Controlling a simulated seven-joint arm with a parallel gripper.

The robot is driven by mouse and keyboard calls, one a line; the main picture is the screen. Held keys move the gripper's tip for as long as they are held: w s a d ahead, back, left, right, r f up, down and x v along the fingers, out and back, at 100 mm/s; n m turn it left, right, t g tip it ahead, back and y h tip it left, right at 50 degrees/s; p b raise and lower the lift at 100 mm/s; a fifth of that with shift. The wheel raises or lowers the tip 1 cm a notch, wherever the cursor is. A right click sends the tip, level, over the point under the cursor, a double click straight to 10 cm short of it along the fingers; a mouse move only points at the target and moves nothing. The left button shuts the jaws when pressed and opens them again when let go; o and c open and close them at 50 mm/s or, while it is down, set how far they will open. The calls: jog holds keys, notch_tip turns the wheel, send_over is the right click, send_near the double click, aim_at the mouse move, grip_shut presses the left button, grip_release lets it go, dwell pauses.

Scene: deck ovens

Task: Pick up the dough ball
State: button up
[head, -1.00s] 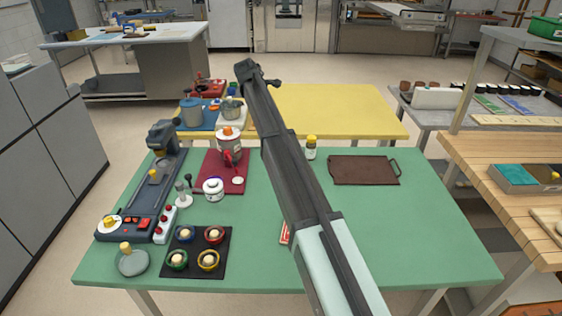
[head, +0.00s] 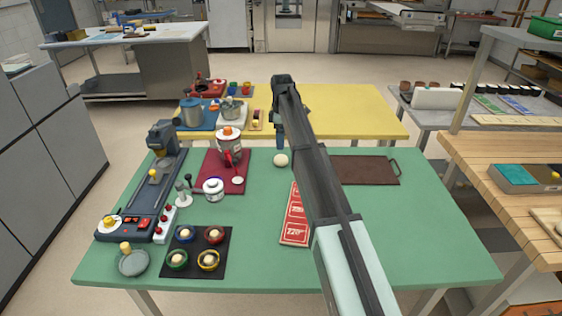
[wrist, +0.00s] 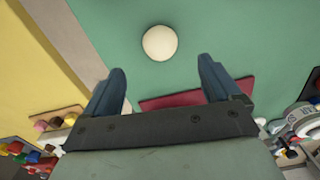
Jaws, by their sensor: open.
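The dough ball (head: 281,160) is a pale, round ball on the green table (head: 420,240), near its far edge. In the wrist view the dough ball (wrist: 160,43) lies beyond the fingertips, roughly centred between them. My gripper (wrist: 159,75) is open with its two blue fingers apart and nothing between them. In the head view my gripper (head: 281,138) hangs close to the ball, at the far end of my arm. Its fingers are partly hidden there by my arm, so the exact gap to the ball cannot be told.
A red mat (head: 212,183) with a pot and a lidded jar lies left of the ball. A brown board (head: 372,171) lies to the right, partly behind my arm. A red-and-white card (head: 295,225) lies nearer. Small bowls stand on a black mat (head: 222,266) at front left.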

aim_at(281, 156)
notch_tip(281, 156, down, 9)
jog(key=shift+a+f, duration=0.1)
jog(key=shift+a, duration=0.05)
dwell(0.4)
jog(key=c, duration=1.2)
